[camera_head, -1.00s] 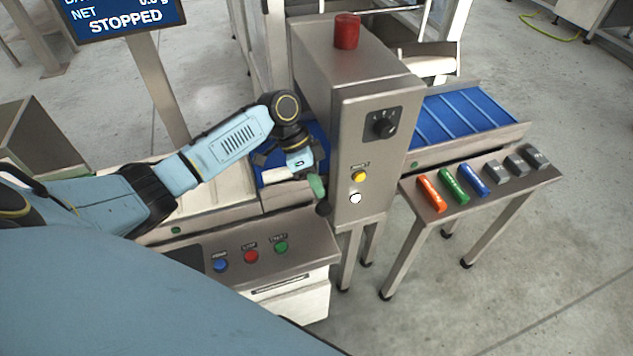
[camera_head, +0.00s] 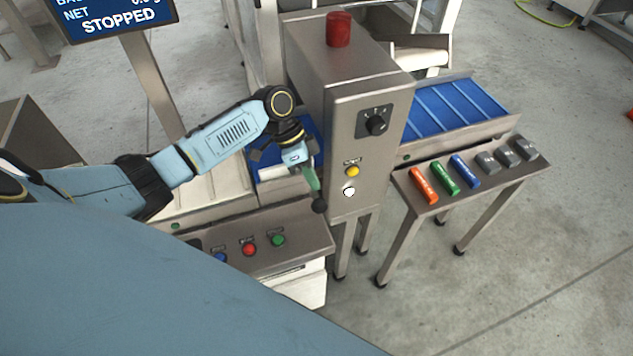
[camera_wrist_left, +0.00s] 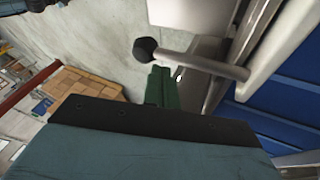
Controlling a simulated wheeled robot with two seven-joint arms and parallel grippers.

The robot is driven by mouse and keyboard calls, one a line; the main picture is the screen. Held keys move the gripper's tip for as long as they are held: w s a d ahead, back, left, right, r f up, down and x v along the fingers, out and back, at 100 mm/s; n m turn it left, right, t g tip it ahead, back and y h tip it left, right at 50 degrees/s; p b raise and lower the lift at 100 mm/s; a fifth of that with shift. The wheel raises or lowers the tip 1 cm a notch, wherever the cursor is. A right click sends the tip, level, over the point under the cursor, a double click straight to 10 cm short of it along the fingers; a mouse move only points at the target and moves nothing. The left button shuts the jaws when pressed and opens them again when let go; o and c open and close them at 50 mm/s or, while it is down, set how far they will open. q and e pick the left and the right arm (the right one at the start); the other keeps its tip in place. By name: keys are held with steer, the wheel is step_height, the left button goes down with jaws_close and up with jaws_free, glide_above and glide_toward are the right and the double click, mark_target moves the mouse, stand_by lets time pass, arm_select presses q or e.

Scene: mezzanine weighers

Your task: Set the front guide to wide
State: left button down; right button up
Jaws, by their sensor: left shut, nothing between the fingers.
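The front guide shows as a metal rod with a round black knob (camera_wrist_left: 145,49) in the left wrist view, beside the blue belt. In the head view its black knob (camera_head: 319,205) is just below my left fingertips, in front of the grey cabinet. My left gripper (camera_head: 313,188) is shut and empty, its green fingers pointing down towards the knob. In the left wrist view the green fingers (camera_wrist_left: 162,86) are close to the rod and knob; I cannot tell whether they touch. Most of the guide is hidden by my arm in the head view. My right gripper is not in view.
The grey cabinet (camera_head: 350,95) stands close right of my gripper, with a dial (camera_head: 376,122) and a yellow button (camera_head: 352,171). A button panel (camera_head: 290,256) is below my arm. A side table (camera_head: 405,190) holds coloured bars and grey weights. The screen (camera_head: 115,18) reads STOPPED.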

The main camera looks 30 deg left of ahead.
arm_select(q)
steer(key=w+a+r, duration=0.2)
steer(key=r, duration=0.1)
steer(key=shift+a+r, duration=0.15)
steer(key=shift+a, duration=0.2)
steer(key=v, duration=0.7)
steer(key=s+d+f+n+t+y, duration=0.1)
steer(key=s+d+f+n+y, duration=0.1)
steer(key=s+d+f, duration=1)
steer(key=s+a+r+n+t+y, duration=0.1)
steer(key=s+r+n+t+y, duration=0.15)
steer(key=s, duration=0.35)
steer(key=s+a+r+n+t+y, duration=0.1)
steer(key=s+r+n, duration=0.25)
steer(key=s, duration=0.35)
step_height(320, 180, down, 26)
steer(key=s+g, duration=0.1)
steer(key=g, duration=0.1)
steer(key=s+a+f, duration=0.3)
steer(key=s+f, duration=1.1)
steer(key=s, duration=0.2)
steer(key=shift+s+a+f+g+p, duration=0.15)
steer(key=shift+s+f+g+p, duration=0.15)
steer(key=shift+s+f+g, duration=0.1)
